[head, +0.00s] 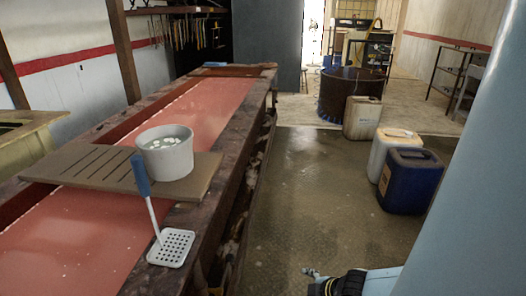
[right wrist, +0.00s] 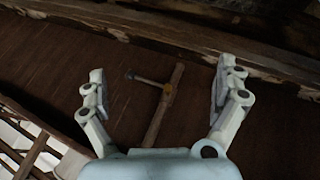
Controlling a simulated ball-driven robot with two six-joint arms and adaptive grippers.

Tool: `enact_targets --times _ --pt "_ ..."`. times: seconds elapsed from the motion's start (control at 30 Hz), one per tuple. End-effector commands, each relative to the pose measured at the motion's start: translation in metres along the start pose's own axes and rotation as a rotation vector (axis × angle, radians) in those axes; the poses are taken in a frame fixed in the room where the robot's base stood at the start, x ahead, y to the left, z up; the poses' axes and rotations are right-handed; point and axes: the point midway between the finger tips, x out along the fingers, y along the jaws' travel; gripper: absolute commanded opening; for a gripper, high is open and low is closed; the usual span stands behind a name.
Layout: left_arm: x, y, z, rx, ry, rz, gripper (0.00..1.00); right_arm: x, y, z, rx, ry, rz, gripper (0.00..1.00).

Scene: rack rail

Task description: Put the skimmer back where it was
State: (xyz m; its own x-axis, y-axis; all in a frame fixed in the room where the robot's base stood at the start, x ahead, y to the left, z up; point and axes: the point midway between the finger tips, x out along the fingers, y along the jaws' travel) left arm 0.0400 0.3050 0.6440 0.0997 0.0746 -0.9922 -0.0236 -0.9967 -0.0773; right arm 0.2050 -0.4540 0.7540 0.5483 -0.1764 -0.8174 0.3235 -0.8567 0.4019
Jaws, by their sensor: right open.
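The skimmer (head: 171,248) has a white, square, perforated head and a long handle with a blue grip. Its head is at the near right edge of the red-lined trough, and its handle slants up to the left, in front of the board. Nothing of mine touches it. The skimmer does not show in that view. My left gripper is not in view.
A white bucket (head: 166,155) with pale round things inside stands on a slatted board (head: 95,168) across the trough (head: 100,225). A rail (head: 178,9) with hanging tools is on the back wall. Jerrycans, including a blue one (head: 408,182), stand right of the open floor (head: 310,195).

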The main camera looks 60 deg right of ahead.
Motion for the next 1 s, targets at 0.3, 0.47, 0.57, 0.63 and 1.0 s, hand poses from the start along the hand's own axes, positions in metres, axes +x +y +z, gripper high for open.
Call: enact_targets --times 0.3,0.47,0.57,0.63,1.0 --pt "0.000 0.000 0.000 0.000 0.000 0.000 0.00 -0.020 -0.206 0.095 0.384 -0.405 -0.216 1.00" --pt "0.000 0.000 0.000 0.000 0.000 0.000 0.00 -0.027 -0.226 0.101 0.415 -0.447 -0.234 1.00" --pt "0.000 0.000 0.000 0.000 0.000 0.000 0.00 -0.027 -0.225 0.102 0.415 -0.447 -0.233 1.00" --pt "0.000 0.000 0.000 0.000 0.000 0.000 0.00 -0.027 -0.225 0.102 0.415 -0.446 -0.233 1.00" --pt "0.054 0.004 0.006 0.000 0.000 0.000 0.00 0.018 -0.247 0.125 0.413 -0.446 -0.233 1.00"
